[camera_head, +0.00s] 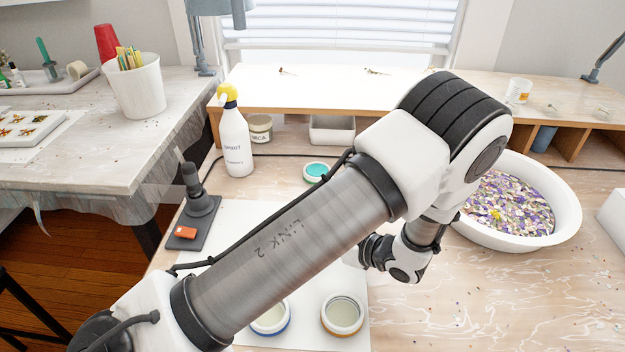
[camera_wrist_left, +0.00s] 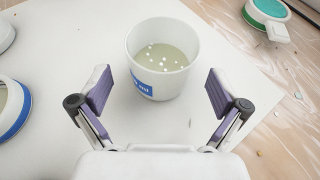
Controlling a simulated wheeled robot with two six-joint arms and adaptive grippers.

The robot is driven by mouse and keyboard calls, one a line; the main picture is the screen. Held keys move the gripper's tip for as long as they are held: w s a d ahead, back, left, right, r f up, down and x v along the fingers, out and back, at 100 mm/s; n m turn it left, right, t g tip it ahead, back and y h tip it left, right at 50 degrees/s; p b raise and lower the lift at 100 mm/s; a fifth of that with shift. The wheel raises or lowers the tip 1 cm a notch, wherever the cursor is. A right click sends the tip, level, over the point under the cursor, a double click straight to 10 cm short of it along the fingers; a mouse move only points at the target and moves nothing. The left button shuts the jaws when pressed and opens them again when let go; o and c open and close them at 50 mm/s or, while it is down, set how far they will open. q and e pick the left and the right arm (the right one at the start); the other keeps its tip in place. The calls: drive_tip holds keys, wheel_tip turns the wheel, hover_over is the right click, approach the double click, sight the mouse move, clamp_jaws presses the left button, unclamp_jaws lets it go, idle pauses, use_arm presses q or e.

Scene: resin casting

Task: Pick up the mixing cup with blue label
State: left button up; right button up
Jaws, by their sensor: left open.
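The mixing cup (camera_wrist_left: 163,60) is white, with pale liquid and small white specks inside. Part of its blue label (camera_wrist_left: 141,82) shows low on its side in the left wrist view. It stands upright on a white sheet (camera_wrist_left: 75,45). My left gripper (camera_wrist_left: 160,94) is open, with one finger on each side of the near part of the cup. Gaps show between the fingers and the cup. In the head view my left arm hides the gripper and the cup. My right gripper is in neither view.
A blue-rimmed jar (camera_head: 270,320) and an orange-rimmed jar (camera_head: 342,315) stand at the sheet's front. A teal-topped container (camera_head: 316,171) and spray bottle (camera_head: 236,143) stand behind. A wide white bowl of petals (camera_head: 570,205) is at right.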

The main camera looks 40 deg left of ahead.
use_arm(q)
drive_tip(key=b+x, duration=0.1)
drive_tip(key=x, duration=0.2)
drive_tip(key=shift+w+a+f, duration=0.1)
drive_tip(key=shift+f, duration=0.2)
drive_tip(key=shift+a+r, duration=0.1)
drive_tip(key=shift+a, duration=0.1)
drive_tip(key=shift+d+r, duration=0.1)
drive_tip(key=shift+r, duration=0.05)
drive_tip(key=shift+c, duration=0.4)
drive_tip(key=c, duration=1.2)
